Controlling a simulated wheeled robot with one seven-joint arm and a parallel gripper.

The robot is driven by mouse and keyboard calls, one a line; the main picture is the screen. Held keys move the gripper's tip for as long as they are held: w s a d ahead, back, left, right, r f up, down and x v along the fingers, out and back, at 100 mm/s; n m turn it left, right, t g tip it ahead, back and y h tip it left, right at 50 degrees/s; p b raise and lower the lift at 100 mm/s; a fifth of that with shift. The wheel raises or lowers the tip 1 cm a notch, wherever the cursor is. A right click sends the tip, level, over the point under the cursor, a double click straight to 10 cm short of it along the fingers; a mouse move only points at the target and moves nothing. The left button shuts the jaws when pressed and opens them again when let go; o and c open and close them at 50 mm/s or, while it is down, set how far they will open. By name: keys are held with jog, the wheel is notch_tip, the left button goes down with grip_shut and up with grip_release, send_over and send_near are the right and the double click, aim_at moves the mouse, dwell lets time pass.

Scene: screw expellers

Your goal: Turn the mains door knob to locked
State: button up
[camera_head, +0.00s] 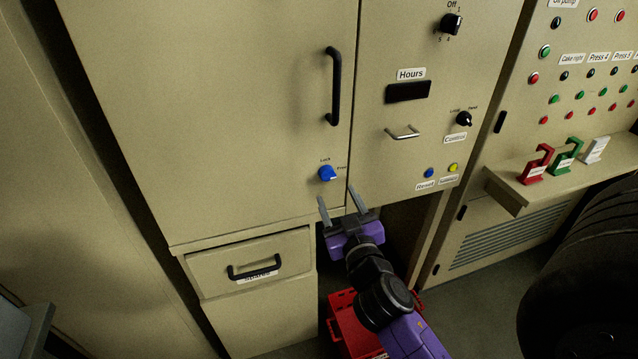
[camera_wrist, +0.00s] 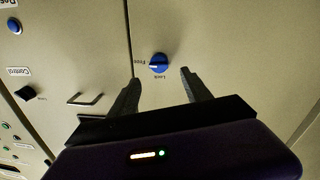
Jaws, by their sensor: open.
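The mains door knob (camera_head: 327,173) is a small blue knob low on the beige cabinet door, below the black vertical handle. A "Lock" label sits above it and a second label, seemingly "Free", to its right. In the wrist view the blue knob (camera_wrist: 159,63) shows a pale line pointing to the "Free" label; "Lock" reads on another side. My gripper (camera_head: 341,203) is open and empty, just below and right of the knob in the head view. In the wrist view the knob lies beyond and between my two fingertips (camera_wrist: 160,75), not touched by them.
The neighbouring door carries a small metal handle (camera_head: 402,133), a control switch (camera_head: 464,119), a rotary switch (camera_head: 451,24) and blue and yellow buttons. A drawer (camera_head: 250,262) is below left, a red crate (camera_head: 345,325) below my arm. Red and green padlock-like pieces stand on a right-hand shelf (camera_head: 520,200).

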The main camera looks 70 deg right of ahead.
aim_at(329, 179)
jog(key=p+x, duration=0.3)
jog(key=x, duration=0.4)
jog(key=shift+r, duration=0.1)
jog(key=shift+w+d, duration=0.2)
jog(key=shift+d, duration=0.15)
grip_shut()
